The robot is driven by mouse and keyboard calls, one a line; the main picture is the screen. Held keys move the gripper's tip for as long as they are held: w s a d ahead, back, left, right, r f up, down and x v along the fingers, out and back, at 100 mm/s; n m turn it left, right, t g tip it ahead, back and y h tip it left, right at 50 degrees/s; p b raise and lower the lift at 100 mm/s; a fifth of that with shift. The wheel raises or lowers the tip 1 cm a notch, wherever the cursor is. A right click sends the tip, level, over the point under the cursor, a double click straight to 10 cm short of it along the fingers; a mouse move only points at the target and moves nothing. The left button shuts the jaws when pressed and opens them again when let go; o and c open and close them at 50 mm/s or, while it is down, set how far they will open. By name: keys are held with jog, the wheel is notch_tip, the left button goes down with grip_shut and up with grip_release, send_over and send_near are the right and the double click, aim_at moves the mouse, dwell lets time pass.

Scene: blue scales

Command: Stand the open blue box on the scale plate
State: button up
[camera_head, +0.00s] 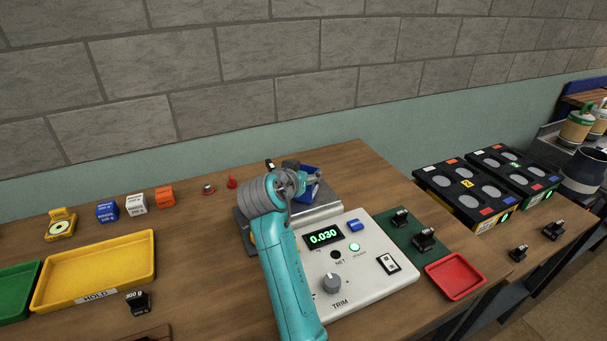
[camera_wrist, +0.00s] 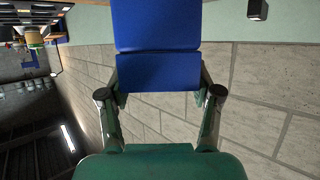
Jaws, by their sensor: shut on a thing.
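The blue box (camera_head: 311,188) shows in the head view just right of my gripper (camera_head: 291,180), over the grey scale plate (camera_head: 322,209). My arm hides part of the box and plate. In the wrist view the blue box (camera_wrist: 157,35) fills the top middle, and my gripper (camera_wrist: 157,84) has a finger on each side of it. The gripper is shut on the box. Whether the box's bottom touches the plate, and its open side, I cannot tell. The scale display (camera_head: 324,237) reads 0.030 in green.
The white control panel (camera_head: 375,285) has a TRIM knob (camera_head: 330,283) and switches. A red tray (camera_head: 455,276) and small black weights (camera_head: 424,239) lie to the right. A yellow tray (camera_head: 95,272) and coloured cubes (camera_head: 136,204) are at left. A brick wall (camera_head: 270,55) stands behind.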

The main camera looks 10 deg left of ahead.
jog(key=shift+f, duration=0.2)
jog(key=o, duration=1.2)
jog(key=shift+f, duration=0.1)
jog(key=shift+c, duration=0.2)
jog(key=shift+s+r, duration=0.1)
jog(key=shift+r, duration=0.15)
jog(key=v, duration=1.2)
